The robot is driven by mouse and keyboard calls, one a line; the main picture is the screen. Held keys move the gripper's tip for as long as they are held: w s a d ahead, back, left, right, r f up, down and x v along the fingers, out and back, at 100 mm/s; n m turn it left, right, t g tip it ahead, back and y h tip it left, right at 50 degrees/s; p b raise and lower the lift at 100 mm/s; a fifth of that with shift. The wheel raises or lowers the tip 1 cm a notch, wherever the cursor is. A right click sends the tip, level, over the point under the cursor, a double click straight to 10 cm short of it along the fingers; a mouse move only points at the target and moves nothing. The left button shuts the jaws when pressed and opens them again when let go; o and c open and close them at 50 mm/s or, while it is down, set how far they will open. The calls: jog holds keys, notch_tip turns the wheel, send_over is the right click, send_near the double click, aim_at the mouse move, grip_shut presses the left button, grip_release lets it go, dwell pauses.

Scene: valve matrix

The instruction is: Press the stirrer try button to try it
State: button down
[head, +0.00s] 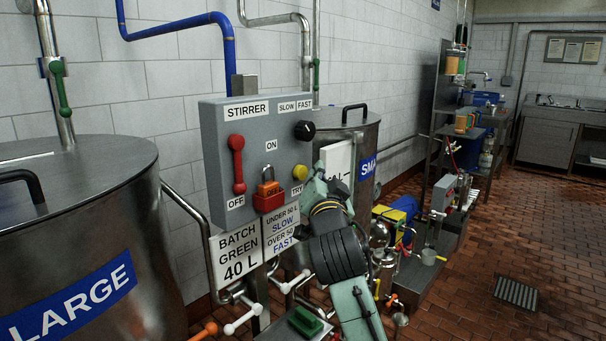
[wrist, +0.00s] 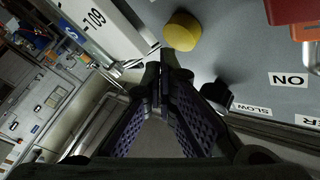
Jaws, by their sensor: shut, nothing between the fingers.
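The yellow try button (head: 300,172) sits at the lower right of the grey stirrer box (head: 216,130), just above the TRY label. It also shows in the wrist view (wrist: 182,31) as a round yellow cap near the top. My gripper (wrist: 164,66) is shut and empty, its fingertips just below and left of the button in that view. The tips appear apart from the button, though depth is hard to judge. In the head view my arm comes up from the lower right and hides the fingertips.
A white sign (head: 237,258) reads batch green 40 L. Steel tanks flank the box, the large one (head: 150,215) at left.

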jog(key=shift+a, duration=0.1)
dwell(0.5)
jog(key=shift+w+a, duration=0.25)
jog(key=shift+w+a+p, duration=0.3)
jog(key=shift+a, duration=0.15)
dwell(0.8)
dwell(0.3)
jog(key=shift+s+d, duration=0.55)
jog(key=shift+d, duration=0.25)
jog(key=s+d, duration=0.1)
jog(key=d, duration=0.1)
jog(key=s+d, duration=0.2)
dwell(0.8)
